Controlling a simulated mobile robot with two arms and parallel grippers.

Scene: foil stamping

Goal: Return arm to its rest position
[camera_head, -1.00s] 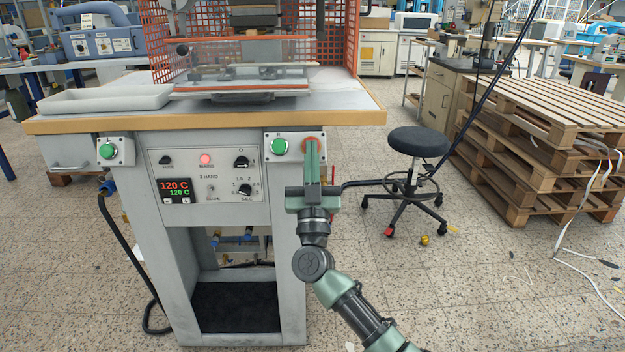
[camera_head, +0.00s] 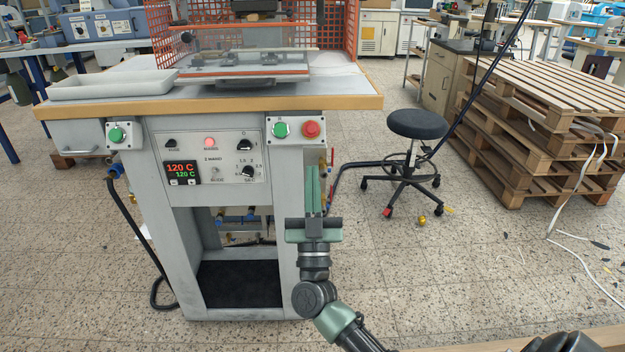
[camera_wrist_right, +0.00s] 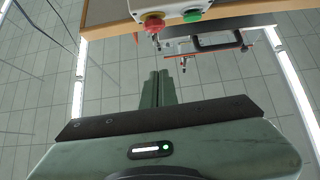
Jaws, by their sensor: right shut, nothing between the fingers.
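My right gripper (camera_head: 314,188) is in front of the right side of the foil stamping machine (camera_head: 216,104), below its button box. Its green fingers point up and are closed together, with nothing between them. In the right wrist view the fingers (camera_wrist_right: 157,88) also show together, apart from the red button (camera_wrist_right: 153,24) and the green button (camera_wrist_right: 192,15). In the head view the red button (camera_head: 311,129) and green button (camera_head: 281,130) are both uncovered above the gripper. My left gripper is not in view.
The machine's display (camera_head: 181,172) reads 120 C on both lines. A black stool (camera_head: 417,124) stands right of the machine. Stacked wooden pallets (camera_head: 545,110) stand farther right. A grey tray (camera_head: 110,86) sits on the machine's table.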

